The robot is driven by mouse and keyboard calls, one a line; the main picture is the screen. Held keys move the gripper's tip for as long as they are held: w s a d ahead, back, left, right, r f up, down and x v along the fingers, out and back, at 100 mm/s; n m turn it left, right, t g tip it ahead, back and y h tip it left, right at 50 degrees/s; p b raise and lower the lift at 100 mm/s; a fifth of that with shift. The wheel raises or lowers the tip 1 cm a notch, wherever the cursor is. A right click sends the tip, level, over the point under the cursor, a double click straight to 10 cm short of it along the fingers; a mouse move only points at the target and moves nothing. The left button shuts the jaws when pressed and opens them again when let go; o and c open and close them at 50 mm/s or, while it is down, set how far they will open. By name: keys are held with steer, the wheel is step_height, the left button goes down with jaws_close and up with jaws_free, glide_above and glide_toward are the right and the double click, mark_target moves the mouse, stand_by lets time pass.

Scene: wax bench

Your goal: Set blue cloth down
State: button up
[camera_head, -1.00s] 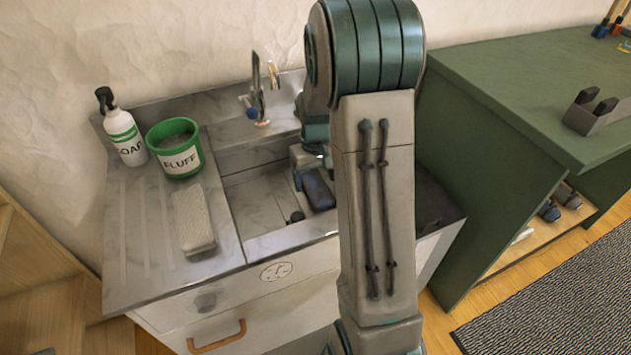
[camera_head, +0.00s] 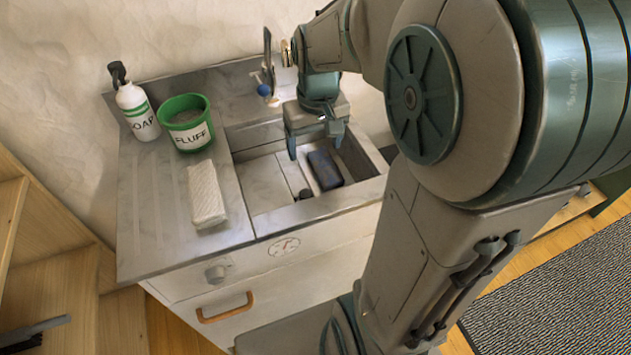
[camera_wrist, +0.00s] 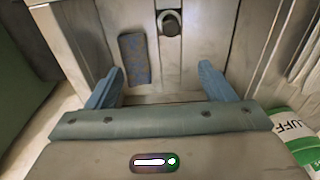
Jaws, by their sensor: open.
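The blue cloth (camera_head: 325,169) is a dark blue folded block lying on the floor of the sink basin. It also shows in the wrist view (camera_wrist: 134,59), with a brownish pattern on its face. My gripper (camera_head: 317,150) is above the basin, behind the cloth in the head view. In the wrist view my gripper (camera_wrist: 160,85) has its two blue fingers wide apart with nothing between them. The cloth lies beyond the fingertips, nearer the left finger, and looks apart from both.
The sink basin (camera_head: 262,183) has a dark round drain piece (camera_head: 305,194) beside the cloth. The tap (camera_head: 268,66) is behind the basin.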

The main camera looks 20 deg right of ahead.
steer(key=shift+t, duration=0.5)
steer(key=s+a, duration=0.1)
steer(key=s, duration=0.2)
steer(key=s+a, duration=0.2)
steer(key=s, duration=0.2)
steer(key=s+a, duration=0.1)
steer(key=s, duration=0.3)
steer(key=shift+a, duration=0.25)
